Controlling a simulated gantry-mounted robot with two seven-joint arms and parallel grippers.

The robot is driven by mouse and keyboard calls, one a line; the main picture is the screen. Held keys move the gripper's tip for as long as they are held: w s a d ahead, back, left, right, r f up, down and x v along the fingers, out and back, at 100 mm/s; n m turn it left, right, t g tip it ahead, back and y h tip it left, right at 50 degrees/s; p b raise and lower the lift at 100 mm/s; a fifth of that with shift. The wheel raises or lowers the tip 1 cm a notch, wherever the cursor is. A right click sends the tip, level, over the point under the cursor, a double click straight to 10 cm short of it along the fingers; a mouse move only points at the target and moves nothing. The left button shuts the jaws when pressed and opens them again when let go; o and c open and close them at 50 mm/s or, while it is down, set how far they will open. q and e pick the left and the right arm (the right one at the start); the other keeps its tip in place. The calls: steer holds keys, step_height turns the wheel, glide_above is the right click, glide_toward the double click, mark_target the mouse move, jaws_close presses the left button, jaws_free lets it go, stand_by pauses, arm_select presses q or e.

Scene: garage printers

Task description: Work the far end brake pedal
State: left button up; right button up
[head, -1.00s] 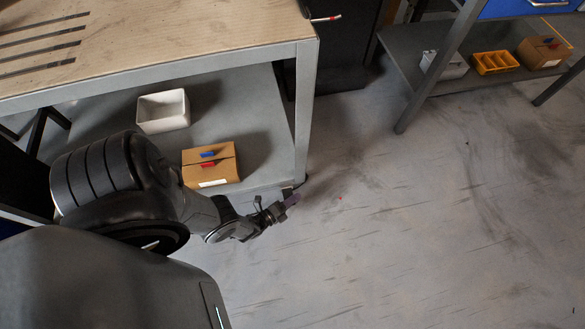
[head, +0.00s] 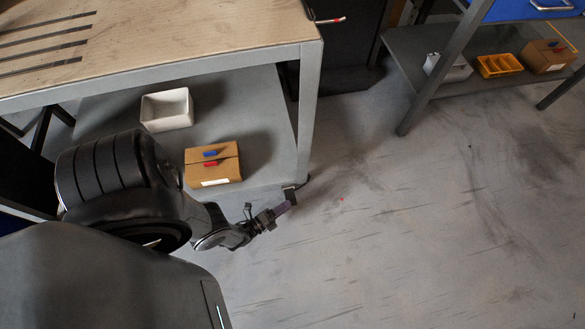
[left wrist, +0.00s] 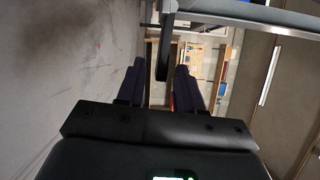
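A small dark piece (head: 291,194), which looks like the brake pedal, sits low at the foot of the workbench's near right leg (head: 308,110). My left gripper (head: 286,208), with purple fingers, is low beside it, just on the near side. Whether they touch cannot be told. In the left wrist view the gripper (left wrist: 157,72) is open, its two dark fingers apart. A dark upright bar (left wrist: 165,62) shows between and beyond them; I cannot tell whether it is part of the pedal. My right gripper is out of view.
The workbench's lower shelf (head: 250,110) holds a white bin (head: 167,110) and a cardboard box (head: 213,166). Another bench (head: 410,60) with an orange tray (head: 500,65) stands at the back right. The floor (head: 420,220) to the right is clear.

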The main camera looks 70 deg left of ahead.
arm_select(q)
steer(key=shift+v, duration=2.75)
